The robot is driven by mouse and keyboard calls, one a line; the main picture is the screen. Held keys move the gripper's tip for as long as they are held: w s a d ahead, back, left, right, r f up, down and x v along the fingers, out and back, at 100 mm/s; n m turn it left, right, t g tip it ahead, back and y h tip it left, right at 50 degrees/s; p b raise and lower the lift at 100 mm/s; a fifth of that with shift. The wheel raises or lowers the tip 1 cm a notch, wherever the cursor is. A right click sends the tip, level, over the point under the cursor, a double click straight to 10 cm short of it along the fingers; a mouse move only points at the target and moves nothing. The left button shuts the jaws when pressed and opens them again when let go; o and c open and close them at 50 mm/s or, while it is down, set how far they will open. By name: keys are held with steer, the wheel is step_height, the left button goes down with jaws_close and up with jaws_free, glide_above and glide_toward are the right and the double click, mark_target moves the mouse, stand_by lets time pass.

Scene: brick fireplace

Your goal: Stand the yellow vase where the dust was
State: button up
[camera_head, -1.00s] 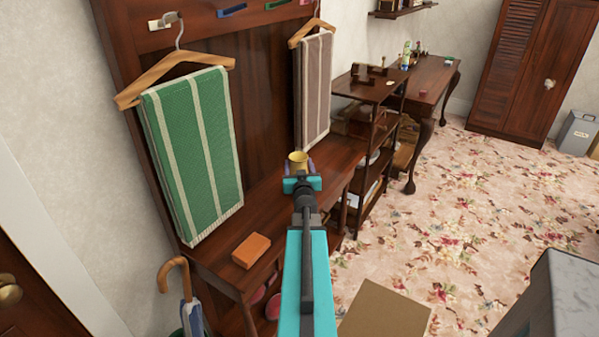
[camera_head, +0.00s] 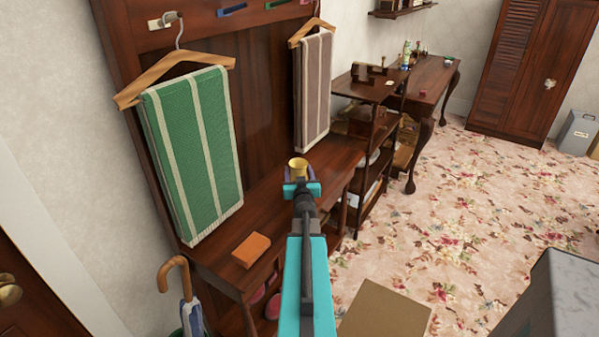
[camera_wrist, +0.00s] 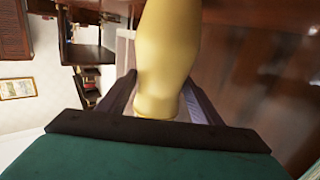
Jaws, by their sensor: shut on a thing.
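The yellow vase (camera_wrist: 165,60) is between the two fingers of my gripper (camera_wrist: 160,105) in the wrist view, and the gripper is shut on it. In the head view only the top of the vase (camera_head: 298,164) shows beyond my gripper (camera_head: 301,183). They are over or at the far right part of the dark wooden bench (camera_head: 222,258). My gripper hides the vase's base, so I cannot tell whether it touches the bench. I see no dust on the visible part of the bench top.
An orange block (camera_head: 251,249) lies on the near part of the bench. A green striped towel (camera_head: 195,150) and a brown striped towel (camera_head: 316,90) hang above it. A dark shelf unit (camera_head: 375,160) stands beyond. A cardboard box (camera_head: 385,315) is on the floor at right.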

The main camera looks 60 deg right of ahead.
steer(key=o, duration=1.3)
steer(key=shift+f, duration=0.1)
steer(key=p+v, duration=0.3)
steer(key=v, duration=0.5)
steer(key=shift+s+a+r, duration=0.25)
steer(key=shift+a+r, duration=0.05)
steer(key=shift+a, duration=0.05)
steer(key=shift+a+p, duration=0.1)
steer(key=shift+p, duration=0.25)
steer(key=p+v, duration=0.2)
steer(key=p, duration=0.3)
steer(key=shift+s+a, duration=0.2)
steer(key=shift+a, duration=0.05)
